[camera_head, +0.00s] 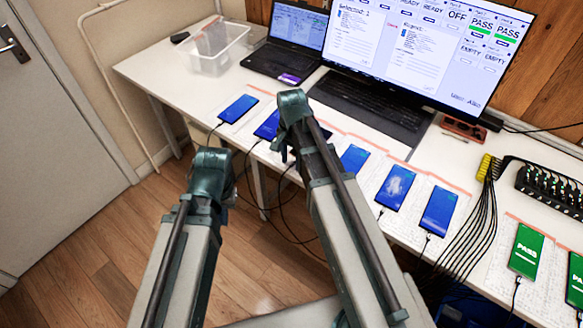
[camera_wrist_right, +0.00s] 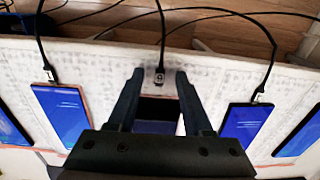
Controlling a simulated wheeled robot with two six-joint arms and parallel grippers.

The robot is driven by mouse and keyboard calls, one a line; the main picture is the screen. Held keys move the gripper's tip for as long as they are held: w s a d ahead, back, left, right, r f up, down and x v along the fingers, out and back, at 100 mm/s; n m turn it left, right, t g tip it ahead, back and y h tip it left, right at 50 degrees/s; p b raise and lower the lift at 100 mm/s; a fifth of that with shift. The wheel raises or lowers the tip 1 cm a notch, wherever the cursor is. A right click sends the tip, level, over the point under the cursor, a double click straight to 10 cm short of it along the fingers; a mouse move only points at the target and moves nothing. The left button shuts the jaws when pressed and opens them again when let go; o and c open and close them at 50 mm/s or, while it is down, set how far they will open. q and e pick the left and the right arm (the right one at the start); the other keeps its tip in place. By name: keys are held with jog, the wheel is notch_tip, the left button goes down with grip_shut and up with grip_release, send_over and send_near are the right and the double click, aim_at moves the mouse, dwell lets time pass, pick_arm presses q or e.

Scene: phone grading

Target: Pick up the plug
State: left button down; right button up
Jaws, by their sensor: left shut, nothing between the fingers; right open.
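In the right wrist view a plug (camera_wrist_right: 160,75) on a black cable lies between the fingertips of my right gripper (camera_wrist_right: 159,80). The gripper is open, with one finger on each side of the plug and no clear contact. A dark-screened phone (camera_wrist_right: 158,108) lies just beyond the plug, partly hidden by the gripper body; a small gap seems to show between them. In the head view my right gripper (camera_head: 284,148) is over the table's front edge and hides this plug. My left gripper (camera_head: 212,162) is shut and empty, left of it and in front of the table.
Phones with cables flank the plug, one on the left (camera_wrist_right: 64,112) and one on the right (camera_wrist_right: 246,122) in the wrist view. The white table (camera_head: 160,68) also holds a laptop (camera_head: 285,50), a monitor (camera_head: 420,45), a clear bin (camera_head: 212,50) and a black hub (camera_head: 548,188).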

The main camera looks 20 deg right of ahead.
jog(key=shift+f, duration=0.25)
dwell(0.3)
grip_shut()
